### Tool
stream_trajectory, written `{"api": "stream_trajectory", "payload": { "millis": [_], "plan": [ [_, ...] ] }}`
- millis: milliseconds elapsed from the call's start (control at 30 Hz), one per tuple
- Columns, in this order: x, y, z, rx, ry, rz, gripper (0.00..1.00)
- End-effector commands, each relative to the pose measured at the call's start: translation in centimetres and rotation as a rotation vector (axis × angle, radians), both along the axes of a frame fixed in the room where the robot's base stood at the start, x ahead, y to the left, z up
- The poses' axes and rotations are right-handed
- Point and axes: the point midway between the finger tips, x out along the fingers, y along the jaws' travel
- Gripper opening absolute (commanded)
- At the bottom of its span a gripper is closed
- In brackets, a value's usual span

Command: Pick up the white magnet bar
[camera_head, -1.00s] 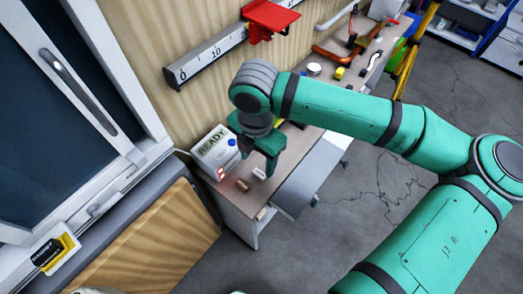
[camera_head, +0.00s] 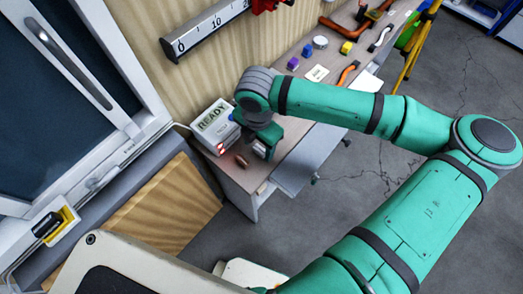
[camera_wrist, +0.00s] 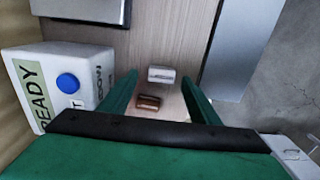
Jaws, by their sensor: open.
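The white magnet bar (camera_wrist: 161,74) lies on the wooden worktop in the wrist view, between and just beyond the tips of my gripper's two green fingers. In the head view the white bar (camera_head: 259,151) is partly hidden by my gripper. My gripper (camera_wrist: 159,81) is open and empty, pointing down over the worktop, with gaps on both sides of the bar. It also shows in the head view (camera_head: 264,148). A copper-coloured bar (camera_wrist: 149,102) lies close beside the white bar, nearer to my palm; it shows in the head view too (camera_head: 242,160).
A white READY box (camera_wrist: 55,82) with a blue button stands left of the fingers, near the wall. A grey panel (camera_wrist: 243,50) flanks the worktop's right side. Several small items, including a yellow block (camera_head: 346,48), lie farther along the bench.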

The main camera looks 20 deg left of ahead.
Motion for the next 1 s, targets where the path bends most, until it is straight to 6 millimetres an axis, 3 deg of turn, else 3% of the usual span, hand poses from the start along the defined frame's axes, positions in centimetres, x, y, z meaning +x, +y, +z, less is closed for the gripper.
{"api": "stream_trajectory", "payload": {
  "millis": [133,367,567,1000],
  "plan": [
    [0.07,-0.27,-1.22,0.000,0.001,-0.006,0.56],
    [0.07,-0.29,-1.35,0.001,0.001,-0.007,0.56],
    [-0.05,0.11,-1.34,0.001,0.001,0.003,0.13],
    [0.09,-0.21,-0.76,0.002,-0.001,-0.005,0.12]
  ]
}}
